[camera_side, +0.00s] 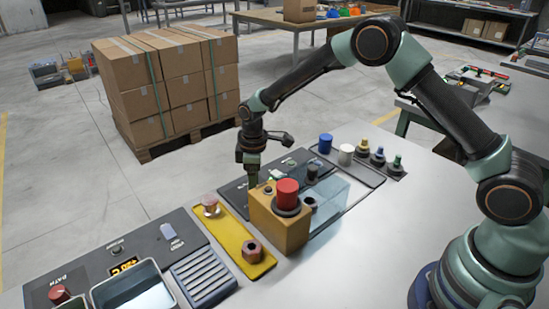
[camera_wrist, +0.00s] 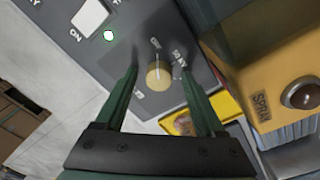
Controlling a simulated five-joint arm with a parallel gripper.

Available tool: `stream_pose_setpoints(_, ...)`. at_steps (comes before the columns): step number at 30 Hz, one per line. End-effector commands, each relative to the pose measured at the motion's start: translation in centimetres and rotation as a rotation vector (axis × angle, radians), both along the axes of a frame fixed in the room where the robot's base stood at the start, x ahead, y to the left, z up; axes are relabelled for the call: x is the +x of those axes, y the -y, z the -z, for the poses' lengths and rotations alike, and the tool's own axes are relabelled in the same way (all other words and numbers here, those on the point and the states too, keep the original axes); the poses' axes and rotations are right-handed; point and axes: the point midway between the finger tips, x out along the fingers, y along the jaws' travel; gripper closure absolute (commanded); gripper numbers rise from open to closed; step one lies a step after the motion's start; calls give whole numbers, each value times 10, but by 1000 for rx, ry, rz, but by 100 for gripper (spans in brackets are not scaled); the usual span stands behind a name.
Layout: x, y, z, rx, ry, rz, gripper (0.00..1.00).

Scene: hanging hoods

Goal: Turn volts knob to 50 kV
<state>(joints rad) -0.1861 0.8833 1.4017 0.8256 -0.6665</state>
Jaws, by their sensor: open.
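The volts knob (camera_wrist: 158,76) is a round tan knob on a dark grey panel (camera_wrist: 150,22) in the wrist view. A thin pale pointer mark on it points up toward a small label that seems to read OFF. A label ending in KV is at its upper right and another at its lower left; their numbers are too small to read surely. My gripper (camera_wrist: 157,67) is open, one green finger on each side of the knob, with gaps visible. In the side view my gripper (camera_side: 252,178) points down behind a yellow box, which hides the knob.
The yellow box (camera_side: 283,228) with a red button (camera_side: 288,192) stands close to my gripper; it also shows in the wrist view (camera_wrist: 262,62). A white switch (camera_wrist: 90,16) and a green lamp (camera_wrist: 108,36) are on the panel. A clear block (camera_side: 325,190) stands beside the box.

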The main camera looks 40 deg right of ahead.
Motion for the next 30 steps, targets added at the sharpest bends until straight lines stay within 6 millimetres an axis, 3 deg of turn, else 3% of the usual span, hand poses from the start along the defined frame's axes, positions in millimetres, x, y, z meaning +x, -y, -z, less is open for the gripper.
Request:
stream_pose_setpoints(5, 0, 0, 0, 1, 1, 0, 29)
stream_pose_setpoints(9, 0, 0, 0, 1, 1, 0, 82)
stream_pose_setpoints(11, 0, 0, 0, 0, 0, 0, 100)
stream_pose_setpoints(20, 0, -1, -1, 1, -3, 25, 100)
stream_pose_setpoints(30, 0, -2, -1, 3, -12, 223, 100)
